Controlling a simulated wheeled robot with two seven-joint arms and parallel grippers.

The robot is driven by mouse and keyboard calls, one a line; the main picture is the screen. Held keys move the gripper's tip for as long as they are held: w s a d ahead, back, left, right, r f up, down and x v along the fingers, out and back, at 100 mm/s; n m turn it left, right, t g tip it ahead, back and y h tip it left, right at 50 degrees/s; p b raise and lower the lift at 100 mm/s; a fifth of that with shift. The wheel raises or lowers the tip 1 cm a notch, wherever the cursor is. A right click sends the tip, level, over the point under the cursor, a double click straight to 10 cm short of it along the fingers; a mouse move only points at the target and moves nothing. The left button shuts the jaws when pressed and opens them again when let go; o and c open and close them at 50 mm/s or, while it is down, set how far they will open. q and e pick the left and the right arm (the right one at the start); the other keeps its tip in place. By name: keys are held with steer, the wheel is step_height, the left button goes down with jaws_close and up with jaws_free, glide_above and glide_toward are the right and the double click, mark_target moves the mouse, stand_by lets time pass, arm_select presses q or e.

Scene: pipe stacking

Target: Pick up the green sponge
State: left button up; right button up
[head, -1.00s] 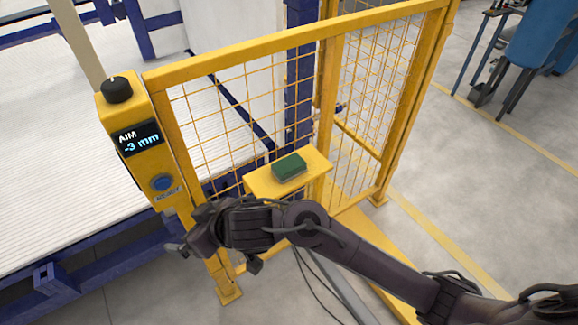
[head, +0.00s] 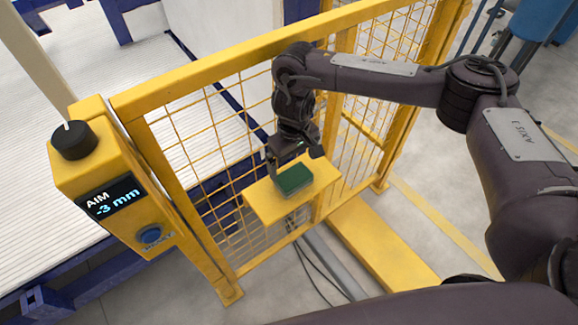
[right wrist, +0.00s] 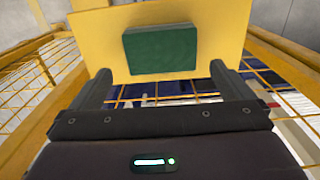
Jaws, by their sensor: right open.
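The green sponge (head: 294,179) lies flat on a small yellow shelf (head: 262,203) fixed to the fence. In the right wrist view the sponge (right wrist: 161,49) sits ahead of the fingertips, centred between them, on the yellow shelf (right wrist: 90,38). My right gripper (head: 295,160) points down just above the sponge, and its open fingers also show in the right wrist view (right wrist: 160,84). The gap between the fingers is empty. The left gripper is not in view.
A yellow mesh fence (head: 200,135) stands directly behind the shelf. At left is a yellow post with a black knob (head: 72,140), a blue button and a display (head: 112,202) reading "AIM -3 mm". A white slatted bed (head: 60,150) lies behind the fence.

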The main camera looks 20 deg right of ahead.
mark_target(294, 176)
steer(key=shift+s+f, duration=0.6)
steer(key=shift+s, duration=0.2)
steer(key=shift+w+f+p, duration=0.15)
steer(key=shift+f+p, duration=0.3)
steer(key=shift+f, duration=0.15)
steer(key=shift+w+f+p, duration=0.15)
steer(key=shift+f+p, duration=0.3)
steer(key=shift+f, duration=0.15)
steer(key=f, duration=0.2)
steer(key=shift+w+f, duration=0.3)
steer(key=shift+f, duration=0.2)
steer(key=shift+s, duration=0.1)
steer(key=c, duration=0.8)
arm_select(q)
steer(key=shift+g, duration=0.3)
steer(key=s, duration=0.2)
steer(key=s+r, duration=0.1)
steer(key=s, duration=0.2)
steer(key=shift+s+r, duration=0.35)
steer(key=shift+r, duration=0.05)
